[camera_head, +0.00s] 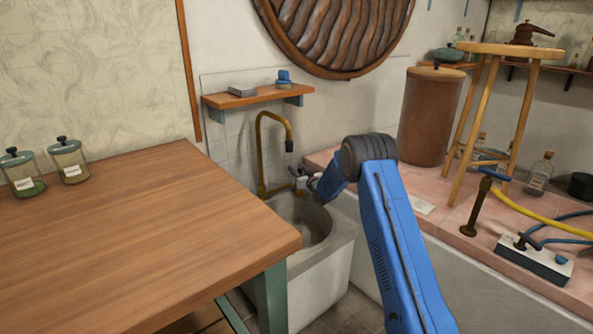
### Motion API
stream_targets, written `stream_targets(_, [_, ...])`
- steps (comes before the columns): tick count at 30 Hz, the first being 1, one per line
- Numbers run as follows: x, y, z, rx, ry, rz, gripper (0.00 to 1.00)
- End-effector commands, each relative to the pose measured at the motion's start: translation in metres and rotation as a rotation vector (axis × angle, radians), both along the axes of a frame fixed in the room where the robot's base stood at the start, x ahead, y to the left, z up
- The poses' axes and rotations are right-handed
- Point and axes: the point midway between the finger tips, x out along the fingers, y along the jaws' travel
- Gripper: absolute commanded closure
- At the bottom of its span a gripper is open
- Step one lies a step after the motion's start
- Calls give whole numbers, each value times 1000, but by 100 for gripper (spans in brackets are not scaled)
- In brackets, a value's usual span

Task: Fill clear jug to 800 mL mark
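A brass-coloured tap (261,152) curves over a grey stone sink (342,226) in the middle of the view. My blue arm reaches in from the lower right, and its far end is beside the tap, above the sink's back rim. My gripper (303,181) seems to be the small grey and white shape there; its fingers are too small and too covered to read. I cannot make out a clear jug at the sink or in my gripper. No water stream can be made out.
A wooden table (140,235) fills the left, its corner close to the sink. Two lidded jars (68,160) stand on it. A small shelf (258,97) hangs above the tap. The pink tiled ledge (430,185) at right holds a stool (510,50), a brown barrel (430,115) and hoses.

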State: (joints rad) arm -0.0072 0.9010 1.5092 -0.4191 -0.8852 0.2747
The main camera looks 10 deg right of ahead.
Motion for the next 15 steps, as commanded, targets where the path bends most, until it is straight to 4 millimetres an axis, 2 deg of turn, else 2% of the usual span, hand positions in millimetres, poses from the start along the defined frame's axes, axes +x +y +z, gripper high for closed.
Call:
stream_targets(11, [6, 2, -1, 1, 1, 0, 62])
stream_targets(12, [6, 2, -1, 1, 1, 0, 64])
stream_targets(15, [6, 2, -1, 1, 1, 0, 88])
